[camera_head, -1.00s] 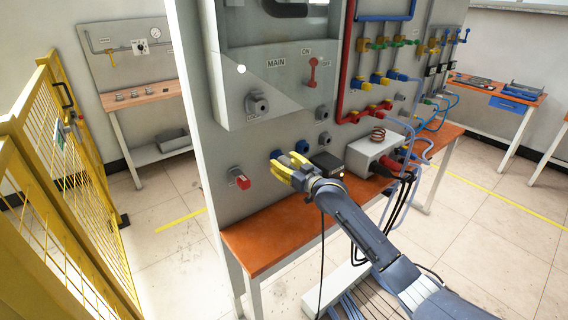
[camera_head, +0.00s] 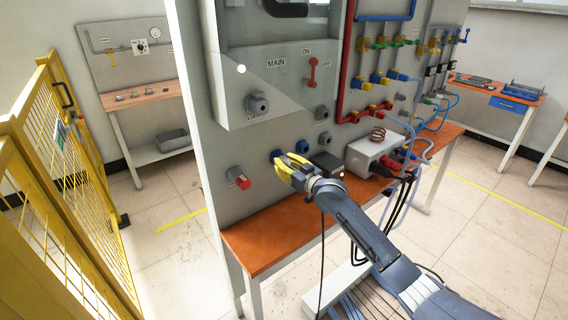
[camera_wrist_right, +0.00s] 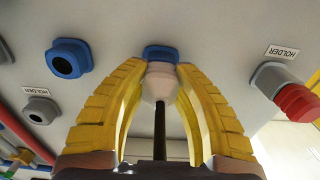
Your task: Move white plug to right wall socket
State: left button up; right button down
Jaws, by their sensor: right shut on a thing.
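The white plug (camera_wrist_right: 160,82) is between the yellow fingers of my right gripper (camera_wrist_right: 162,78), which is shut on it. A dark cable runs back from the plug. The plug's front end meets a blue wall socket (camera_wrist_right: 160,52); how deep it sits I cannot tell. My left gripper is not in view.
A red plug sits in a grey holder (camera_head: 239,178) left of the sockets. A black box (camera_head: 327,165) and a white box (camera_head: 373,152) with a coil and cables stand right of my gripper. The orange bench top (camera_head: 262,245) is clear at its left end.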

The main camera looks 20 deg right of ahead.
aim_at(289, 166)
jog(key=shift+s, duration=0.15)
jog(key=shift+v, duration=2.8)
jog(key=shift+d, duration=0.1)
